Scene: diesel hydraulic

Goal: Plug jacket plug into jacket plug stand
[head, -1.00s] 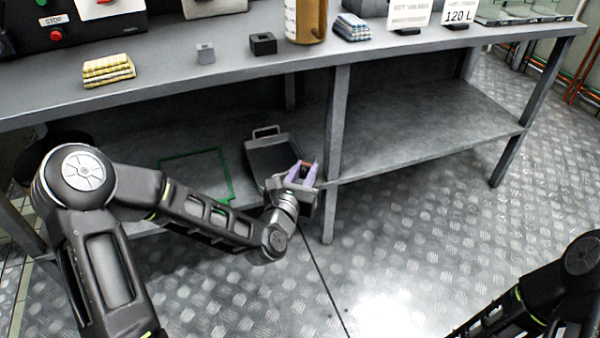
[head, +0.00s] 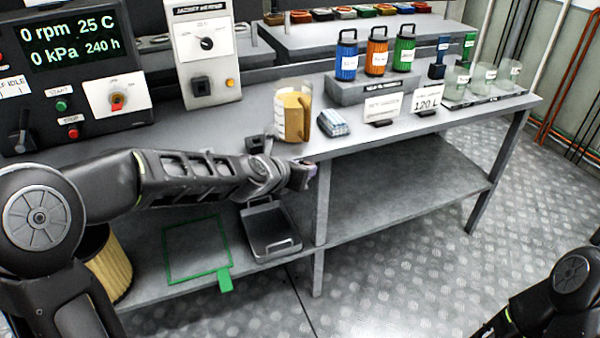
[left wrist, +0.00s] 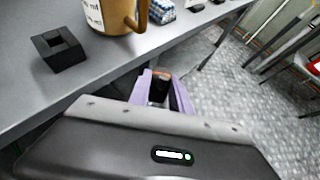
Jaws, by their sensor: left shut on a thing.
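My left gripper (head: 302,174) is in front of the bench edge, just below the bench top's level. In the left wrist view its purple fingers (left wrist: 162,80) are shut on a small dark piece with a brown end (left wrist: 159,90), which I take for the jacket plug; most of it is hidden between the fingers. A small black block with a square recess, likely the jacket plug stand (head: 256,143), sits on the bench top near the front edge, partly behind my left arm. It also shows in the left wrist view (left wrist: 60,52), left of the gripper and apart from it. My right gripper is out of view.
The jacket heater panel (head: 205,45) is behind. A black tray (head: 271,236) lies on the lower shelf. The floor in front right is clear.

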